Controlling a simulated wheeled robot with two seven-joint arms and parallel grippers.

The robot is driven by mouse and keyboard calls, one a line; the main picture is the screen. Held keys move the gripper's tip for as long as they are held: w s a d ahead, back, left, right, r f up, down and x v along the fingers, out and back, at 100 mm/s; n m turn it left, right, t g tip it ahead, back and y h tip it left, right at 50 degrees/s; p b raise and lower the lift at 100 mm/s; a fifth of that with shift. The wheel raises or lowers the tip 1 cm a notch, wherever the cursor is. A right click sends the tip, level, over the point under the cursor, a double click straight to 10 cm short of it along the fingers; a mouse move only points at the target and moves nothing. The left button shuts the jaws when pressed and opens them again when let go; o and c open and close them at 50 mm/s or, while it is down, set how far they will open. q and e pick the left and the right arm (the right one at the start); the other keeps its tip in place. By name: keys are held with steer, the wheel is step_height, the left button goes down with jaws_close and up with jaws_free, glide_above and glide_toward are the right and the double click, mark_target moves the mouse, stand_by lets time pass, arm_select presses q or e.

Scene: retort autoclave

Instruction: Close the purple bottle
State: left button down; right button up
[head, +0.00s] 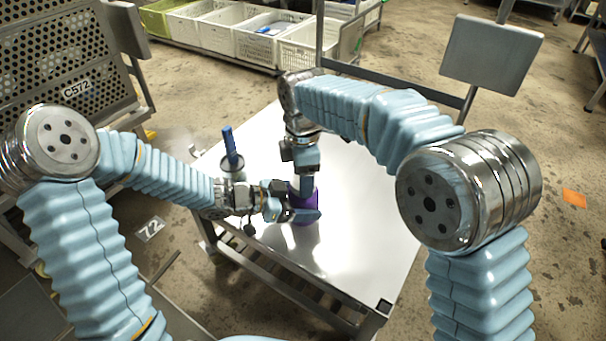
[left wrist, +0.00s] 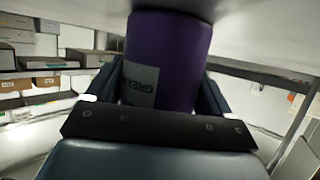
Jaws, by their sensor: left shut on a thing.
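The purple bottle (head: 302,207) stands on the white table, near its front left part. My left gripper (head: 292,208) reaches in from the left and is shut around the bottle's body. In the left wrist view the purple bottle (left wrist: 168,60) fills the space between the fingers, with a grey label on its side. My right gripper (head: 305,180) points down directly over the bottle's top. Its fingertips and the bottle's mouth overlap in the head view, so I cannot tell whether it holds a cap.
The white table (head: 365,215) is clear to the right of the bottle. A blue-handled thing (head: 231,145) stands upright on the table at the left. A perforated metal rack (head: 60,60) is at the far left. White crates (head: 265,35) line the back.

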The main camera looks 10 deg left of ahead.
steer(key=c, duration=0.4)
steer(key=m, duration=0.6)
steer(key=shift+m, duration=0.3)
steer(key=o, duration=1.1)
steer(key=shift+o, duration=0.2)
steer(key=shift+r, duration=2.3)
